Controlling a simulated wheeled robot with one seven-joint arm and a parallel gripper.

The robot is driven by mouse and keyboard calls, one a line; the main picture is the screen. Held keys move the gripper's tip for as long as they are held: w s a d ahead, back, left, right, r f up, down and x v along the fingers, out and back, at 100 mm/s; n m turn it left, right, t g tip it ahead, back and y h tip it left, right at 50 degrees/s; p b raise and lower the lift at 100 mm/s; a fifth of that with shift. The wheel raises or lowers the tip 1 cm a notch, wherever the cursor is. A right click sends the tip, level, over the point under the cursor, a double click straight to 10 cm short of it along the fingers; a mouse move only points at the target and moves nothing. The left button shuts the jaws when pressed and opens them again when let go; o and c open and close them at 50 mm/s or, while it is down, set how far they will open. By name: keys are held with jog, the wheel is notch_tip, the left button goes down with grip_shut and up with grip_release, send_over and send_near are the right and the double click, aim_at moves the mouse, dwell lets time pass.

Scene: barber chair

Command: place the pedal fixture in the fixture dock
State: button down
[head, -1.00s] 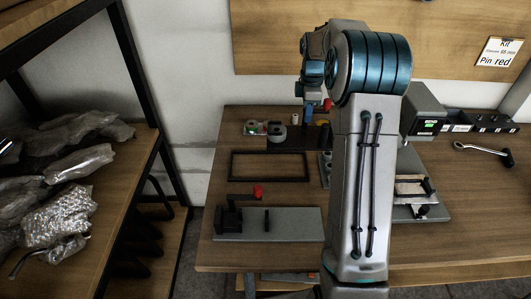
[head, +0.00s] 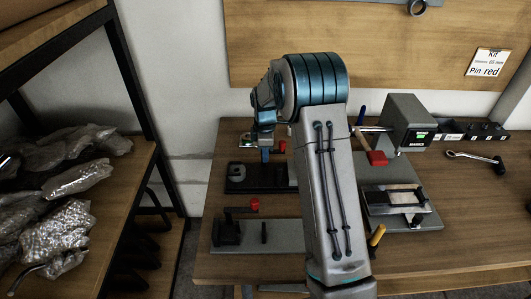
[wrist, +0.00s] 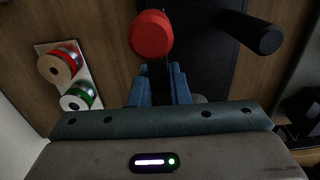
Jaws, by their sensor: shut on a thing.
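The pedal fixture is a dark plate (head: 262,184) with a short black post (head: 237,172) at its left end. In the head view it lies over the place of the thin black dock outline, which it covers. I cannot tell whether it is seated or slightly raised. My gripper (head: 265,154) is over the plate's far side, partly hidden by my arm. In the wrist view, my blue jaws (wrist: 160,76) are shut on the fixture just below a red knob (wrist: 151,34); its dark plate (wrist: 205,45) and post (wrist: 252,33) show beyond. The exact grip is hidden.
A grey plate with a black clamp and red knob (head: 254,204) lies close in front. A strip with red- and green-ringed spools (wrist: 67,76) is beside the gripper. A grey press station (head: 403,205), wrench (head: 475,156) and bins (head: 470,131) stand right.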

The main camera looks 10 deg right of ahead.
jog(key=shift+f, duration=0.35)
jog(key=shift+f, duration=0.15)
jog(key=c, duration=1.4)
grip_release()
jog(key=shift+o, duration=0.2)
